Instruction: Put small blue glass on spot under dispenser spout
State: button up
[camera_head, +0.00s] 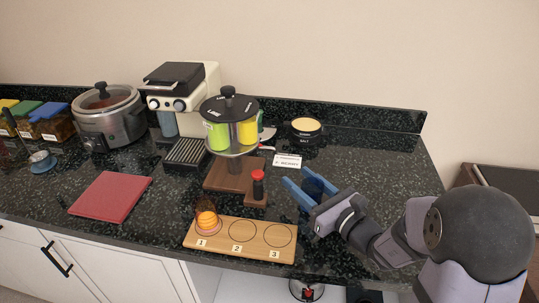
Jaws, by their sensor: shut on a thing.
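My gripper (302,183) has two blue fingers and is at the right of the dispenser, above the dark counter. It is shut on the small blue glass (315,186), which shows dark blue between the fingers and is partly hidden by them. The dispenser (231,122) has a black lid, green and yellow sections and a brown wooden base (222,178). A small dark bottle with a red top (258,185) stands at the base's front right. The spout and the spot under it cannot be made out clearly. The glass is apart from the dispenser.
A wooden board (262,249) with circles 1, 2 and 3 lies in front; an orange glass (207,221) stands on circle 1. A white label card (287,161) and a round salt tin (306,128) are behind my gripper. A red board (110,194) lies left.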

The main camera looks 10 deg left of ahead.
jog(key=p+x, duration=0.1)
jog(key=x, duration=0.9)
jog(key=shift+w+a, duration=0.1)
jog(key=shift+w, duration=0.05)
jog(key=x, duration=0.3)
jog(key=shift+w+a+p, duration=0.15)
jog(key=shift+a+p, duration=0.05)
jog(key=shift+p, duration=0.1)
jog(key=shift+f, duration=0.6)
jog(key=shift+d+f+b, duration=0.1)
jog(key=shift+f+b, duration=0.05)
jog(key=shift+b, duration=0.15)
jog(key=shift+f, duration=0.15)
jog(key=o, duration=1.1)
